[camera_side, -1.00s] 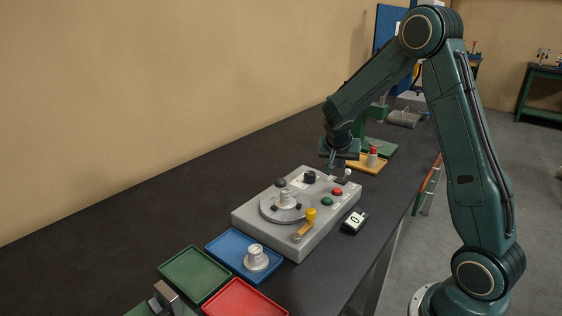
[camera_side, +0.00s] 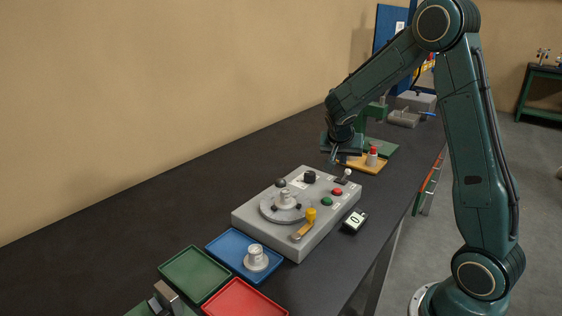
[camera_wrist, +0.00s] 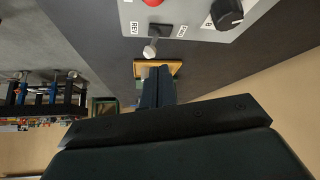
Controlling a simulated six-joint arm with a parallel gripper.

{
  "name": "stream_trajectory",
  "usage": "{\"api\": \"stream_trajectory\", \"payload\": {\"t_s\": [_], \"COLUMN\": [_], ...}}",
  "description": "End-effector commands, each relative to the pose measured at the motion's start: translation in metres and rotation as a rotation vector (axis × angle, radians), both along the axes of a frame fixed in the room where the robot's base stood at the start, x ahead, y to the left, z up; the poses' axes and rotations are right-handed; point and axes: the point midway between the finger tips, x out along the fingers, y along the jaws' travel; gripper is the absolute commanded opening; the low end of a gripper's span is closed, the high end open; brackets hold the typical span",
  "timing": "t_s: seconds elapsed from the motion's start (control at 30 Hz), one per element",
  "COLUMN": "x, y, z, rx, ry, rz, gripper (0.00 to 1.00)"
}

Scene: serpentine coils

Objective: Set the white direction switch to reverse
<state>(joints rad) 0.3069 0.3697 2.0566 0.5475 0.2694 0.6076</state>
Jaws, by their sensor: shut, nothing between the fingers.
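The direction switch is on the grey control box (camera_side: 252,222), near its far right corner. Its white knob (camera_side: 347,172) also shows in the wrist view (camera_wrist: 149,51), on a short lever over a dark plate. The REV label (camera_wrist: 133,28) is left of the lever and the FWD label (camera_wrist: 182,31) is right of it. The knob sits toward the REV side of the plate. My gripper (camera_side: 334,161) is shut and empty, above and beyond the box's far edge. In the wrist view its fingers (camera_wrist: 158,71) are apart from the knob.
A black dial (camera_side: 309,177), a red button (camera_side: 337,191), a green button (camera_side: 327,202) and a yellow-knobbed lever (camera_side: 311,215) are on the box. An orange tray (camera_side: 373,168) stands beyond it. Blue (camera_side: 229,251), green (camera_side: 190,264) and red (camera_side: 243,300) trays lie in front.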

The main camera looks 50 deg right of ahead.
Motion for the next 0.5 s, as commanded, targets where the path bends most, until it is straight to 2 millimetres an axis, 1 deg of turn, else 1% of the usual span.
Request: {"api": "stream_trajectory", "payload": {"t_s": [0.3,0.5], "x": [-0.018,-0.027], "y": [0.025,0.037], "z": [0.030,0.043], "rx": [-0.001,0.000], "ry": [-0.003,-0.001], "rz": [0.002,0.002], "gripper": [0.00,0.00]}}
